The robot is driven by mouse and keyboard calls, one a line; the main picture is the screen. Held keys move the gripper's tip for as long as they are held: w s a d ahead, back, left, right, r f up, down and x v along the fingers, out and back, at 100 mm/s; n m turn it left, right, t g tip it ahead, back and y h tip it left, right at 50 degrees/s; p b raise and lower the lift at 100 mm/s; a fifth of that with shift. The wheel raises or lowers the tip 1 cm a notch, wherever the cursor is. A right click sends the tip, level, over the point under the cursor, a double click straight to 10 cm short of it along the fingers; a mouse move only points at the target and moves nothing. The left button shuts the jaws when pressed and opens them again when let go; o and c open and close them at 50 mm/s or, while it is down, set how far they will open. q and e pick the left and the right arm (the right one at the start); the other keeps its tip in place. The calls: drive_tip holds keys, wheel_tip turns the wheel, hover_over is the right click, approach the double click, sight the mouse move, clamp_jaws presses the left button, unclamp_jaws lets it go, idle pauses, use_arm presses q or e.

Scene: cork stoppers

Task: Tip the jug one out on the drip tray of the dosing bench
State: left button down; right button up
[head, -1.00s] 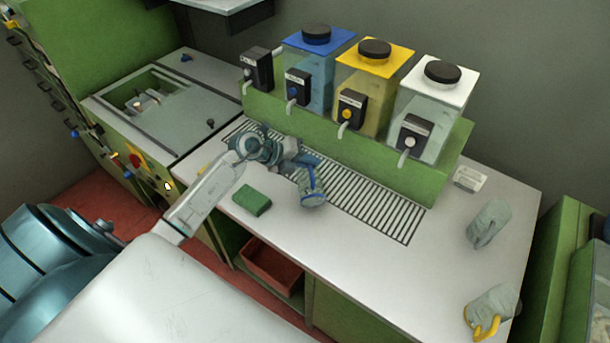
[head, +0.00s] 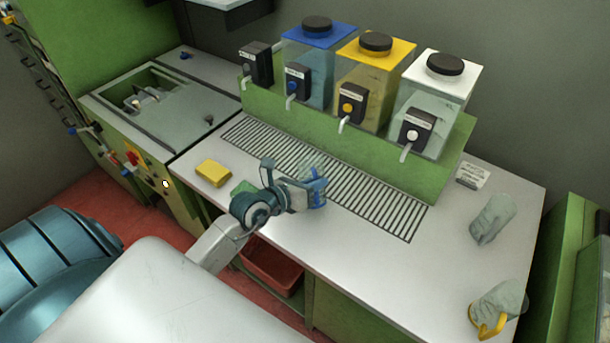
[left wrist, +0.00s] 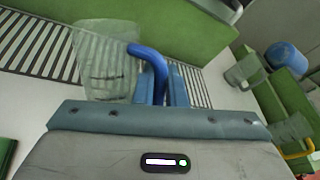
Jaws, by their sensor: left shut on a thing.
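The jug (left wrist: 103,62) is clear, with a blue handle (left wrist: 152,62). My left gripper (head: 315,190) is shut on that handle, also seen in the left wrist view. In the head view the clear body (head: 311,166) shows faintly behind the gripper, by the front edge of the drip tray (head: 390,217). The jug looks roughly upright, held near the tray; I cannot tell whether it touches the bench (head: 330,250). Its contents cannot be made out. The drip tray is a long slatted grille below the dispensers. My right gripper is not in view.
Blue (head: 307,75), yellow (head: 362,90) and white-lidded (head: 434,105) dispensers stand behind the tray. A yellow sponge (head: 213,173) and a partly hidden green sponge (head: 243,187) lie left. A grey jug (head: 492,218) and a yellow-handled jug (head: 495,308) stand right. The bench front is clear.

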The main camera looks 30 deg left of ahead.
use_arm(q)
drive_tip(key=s+d+f+m+t+b, duration=0.3)
drive_tip(key=f+m+b, duration=0.1)
drive_tip(key=b, duration=0.7)
drive_tip(key=shift+s+f, duration=0.2)
drive_tip(key=shift+f, duration=0.05)
